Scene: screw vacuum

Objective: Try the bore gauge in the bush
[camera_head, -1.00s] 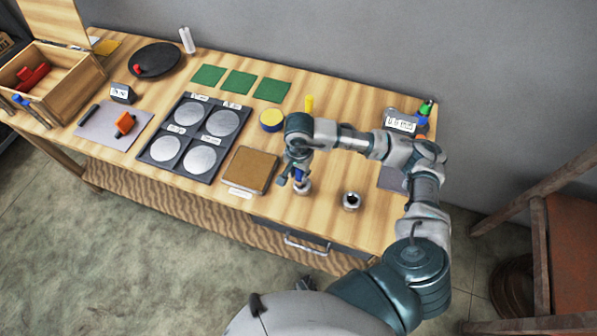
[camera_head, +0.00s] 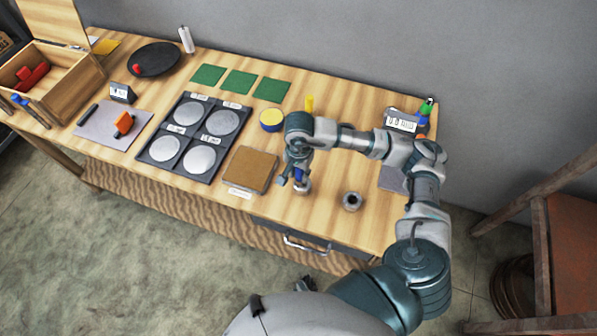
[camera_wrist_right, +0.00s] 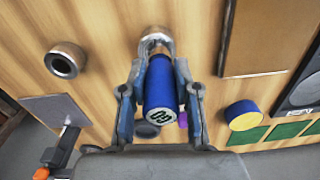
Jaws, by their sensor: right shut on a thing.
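My right gripper (camera_wrist_right: 160,92) is shut on the blue bore gauge (camera_wrist_right: 161,85), whose marked end faces the wrist camera. The gauge's far end meets a metal bush (camera_wrist_right: 156,38) standing on the table. I cannot tell how deep the gauge sits in it. In the head view the blue gauge (camera_head: 299,174) shows under the right gripper (camera_head: 296,180), above that bush (camera_head: 303,187). A second bush (camera_head: 352,201) stands apart to the right, with its bore open; it also shows in the wrist view (camera_wrist_right: 65,60).
A brown pad (camera_head: 250,170) lies just left of the gripper, and a yellow-topped blue round pot (camera_head: 271,120) stands behind. A dark tray with several discs (camera_head: 188,155) is further left. A labelled display (camera_head: 400,122) and a grey plate (camera_head: 391,179) are at the right.

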